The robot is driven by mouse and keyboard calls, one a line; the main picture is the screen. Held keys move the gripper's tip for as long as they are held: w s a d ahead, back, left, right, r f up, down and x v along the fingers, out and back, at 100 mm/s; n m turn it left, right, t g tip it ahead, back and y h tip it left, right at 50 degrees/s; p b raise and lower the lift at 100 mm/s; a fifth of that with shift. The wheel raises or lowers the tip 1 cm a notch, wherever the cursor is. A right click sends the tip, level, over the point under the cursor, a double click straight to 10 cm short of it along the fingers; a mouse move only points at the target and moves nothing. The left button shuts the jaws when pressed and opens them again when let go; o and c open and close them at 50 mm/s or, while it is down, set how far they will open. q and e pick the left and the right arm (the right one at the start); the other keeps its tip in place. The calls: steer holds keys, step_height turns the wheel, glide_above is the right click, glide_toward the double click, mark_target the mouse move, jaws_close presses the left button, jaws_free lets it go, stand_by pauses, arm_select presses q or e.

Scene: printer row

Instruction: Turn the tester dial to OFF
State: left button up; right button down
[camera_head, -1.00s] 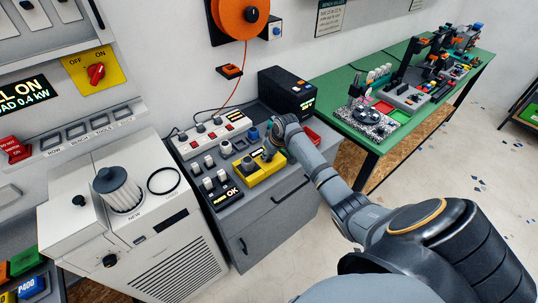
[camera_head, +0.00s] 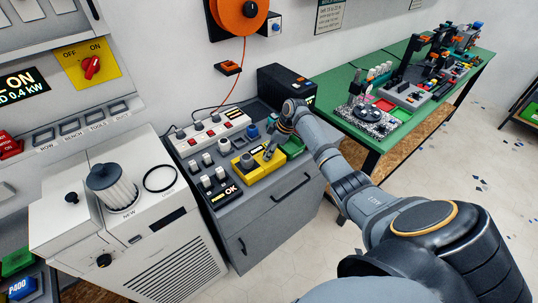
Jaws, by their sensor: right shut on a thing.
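The yellow tester (camera_head: 262,174) sits on the grey cabinet top, left of my right arm. A grey knob stands on its left part. My right gripper (camera_head: 269,152) reaches down over the tester's right part and is shut on the dial there. The fingers and wrist hide most of the dial, so its pointer and any OFF mark cannot be read. My left gripper is not in view.
A power strip (camera_head: 210,132) and a black box (camera_head: 285,85) stand behind. A green tray (camera_head: 294,147) is close on the right. A white machine (camera_head: 150,235) stands left.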

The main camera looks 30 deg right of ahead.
steer(key=n+b, duration=0.2)
steer(key=n+g+b, duration=0.1)
steer(key=n+b, duration=0.1)
steer(key=n+g+y+b, duration=0.1)
steer(key=n+b, duration=0.1)
steer(key=shift+w+d+f, duration=0.1)
steer(key=shift+w+f, duration=0.1)
steer(key=shift+f, duration=0.05)
steer(key=shift+r+n+g+b, duration=0.2)
steer(key=shift+n+g+b, duration=0.6)
steer(key=shift+n+b, duration=0.95)
steer(key=c, duration=1)
jaws_free()
steer(key=shift+r, duration=0.1)
steer(key=v, duration=1.2)
